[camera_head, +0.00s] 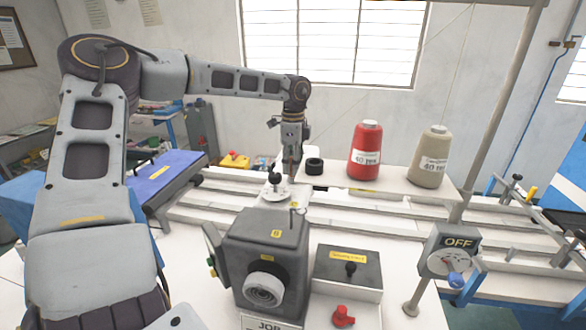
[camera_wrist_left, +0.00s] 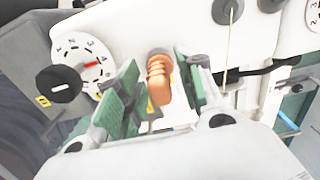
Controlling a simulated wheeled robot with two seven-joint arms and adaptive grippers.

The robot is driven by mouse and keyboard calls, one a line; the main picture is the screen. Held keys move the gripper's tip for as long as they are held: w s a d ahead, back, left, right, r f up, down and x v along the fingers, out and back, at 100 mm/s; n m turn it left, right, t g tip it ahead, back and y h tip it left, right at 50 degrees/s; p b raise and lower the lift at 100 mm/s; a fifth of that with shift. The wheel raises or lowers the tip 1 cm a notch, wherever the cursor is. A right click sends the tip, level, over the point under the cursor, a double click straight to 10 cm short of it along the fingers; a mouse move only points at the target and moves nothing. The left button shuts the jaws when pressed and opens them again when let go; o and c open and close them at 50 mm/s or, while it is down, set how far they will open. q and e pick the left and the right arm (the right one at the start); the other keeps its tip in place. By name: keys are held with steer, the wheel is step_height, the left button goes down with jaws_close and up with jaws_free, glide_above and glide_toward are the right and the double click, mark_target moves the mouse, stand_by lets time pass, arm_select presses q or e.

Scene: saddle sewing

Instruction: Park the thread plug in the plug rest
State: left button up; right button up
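My left gripper (camera_head: 291,165) is above the far part of the white machine top in the head view. In the left wrist view its two green-padded fingers (camera_wrist_left: 160,88) stand apart. A copper-coloured ribbed piece (camera_wrist_left: 159,82), which may be the thread plug, is between them. Narrow gaps seem to show on both sides of it. Its far end meets a grey round part. A black ring-shaped piece (camera_head: 314,166) stands right of the gripper in the head view; I cannot tell whether it is the plug rest. My right gripper is not in view.
Red (camera_head: 365,152) and beige (camera_head: 429,158) thread cones stand to the right of the gripper. A numbered dial (camera_wrist_left: 80,62) with a black knob (camera_wrist_left: 60,86) is close to the left finger. A dark machine head (camera_head: 266,250) and an OFF switch box (camera_head: 449,253) stand nearer.

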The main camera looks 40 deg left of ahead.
arm_select(q)
jaws_close()
steer(key=shift+r+p, duration=0.6)
steer(key=shift+r, duration=1.25)
stand_by(0.7)
steer(key=shift+r+p, duration=0.85)
steer(key=shift+r, duration=1.05)
